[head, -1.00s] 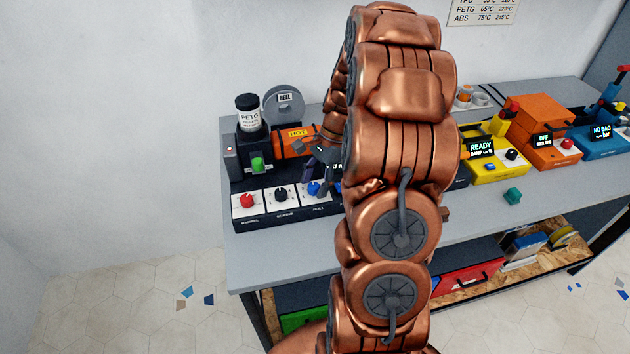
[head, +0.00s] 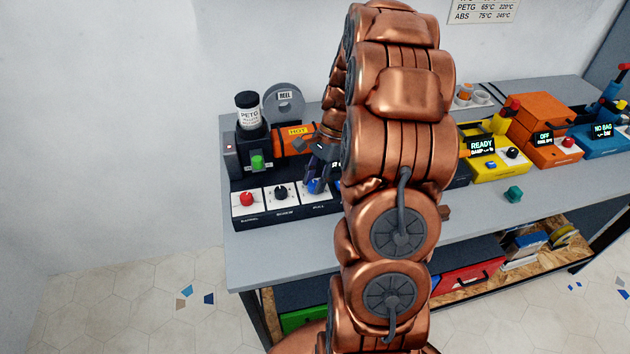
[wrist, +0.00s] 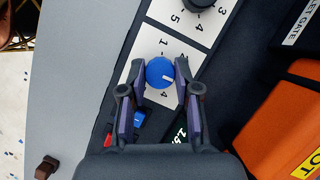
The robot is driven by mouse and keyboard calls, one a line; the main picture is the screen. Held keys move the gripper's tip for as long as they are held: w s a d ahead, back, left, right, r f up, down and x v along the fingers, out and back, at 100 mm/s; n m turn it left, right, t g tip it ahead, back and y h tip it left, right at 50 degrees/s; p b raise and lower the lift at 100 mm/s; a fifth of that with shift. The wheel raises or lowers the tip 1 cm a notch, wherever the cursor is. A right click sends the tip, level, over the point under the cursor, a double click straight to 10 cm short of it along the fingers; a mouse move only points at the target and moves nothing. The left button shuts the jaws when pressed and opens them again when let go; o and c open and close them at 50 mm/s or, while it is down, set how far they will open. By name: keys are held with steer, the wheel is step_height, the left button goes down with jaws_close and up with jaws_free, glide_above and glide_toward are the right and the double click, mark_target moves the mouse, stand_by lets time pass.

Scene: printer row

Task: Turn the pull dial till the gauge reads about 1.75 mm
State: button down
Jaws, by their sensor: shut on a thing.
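The pull dial (wrist: 159,72) is a blue knob with a white pointer mark on a white numbered plate. In the head view the dial (head: 313,186) is the rightmost of three knobs on the dark panel, above the label PULL. My gripper (wrist: 160,75) has one finger on each side of the dial and is shut on it. In the head view my gripper (head: 317,180) comes down over the dial from above and partly covers it. A lit gauge display (wrist: 179,132) shows only in part in the wrist view, and its full reading is hidden.
A red knob (head: 247,199) and a black knob (head: 281,193) stand left of the dial. A blue block (wrist: 139,118) sits near my fingers. An orange heater marked HOT (head: 290,142) lies behind. A green block (head: 513,194) is on the table at right.

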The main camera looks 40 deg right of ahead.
steer(key=n+b, duration=0.2)
steer(key=n+g+b, duration=0.1)
steer(key=n+b, duration=0.1)
steer(key=shift+w+f+n+g+h, duration=0.2)
steer(key=shift+n+g+h, duration=0.1)
steer(key=shift+n, duration=0.1)
steer(key=n+b, duration=0.1)
steer(key=n, duration=0.1)
steer(key=n+g+h+b, duration=0.1)
steer(key=n+b, duration=0.1)
steer(key=n, duration=0.1)
steer(key=shift+a+r+g, duration=0.1)
steer(key=shift+r+g, duration=0.05)
steer(key=shift+g, duration=0.15)
steer(key=shift+n, duration=0.3)
steer(key=c, duration=0.8)
jaws_free()
steer(key=shift+c, duration=0.2)
steer(key=shift+r, duration=0.1)
steer(key=v, duration=0.7)
steer(key=shift+w+r, duration=0.2)
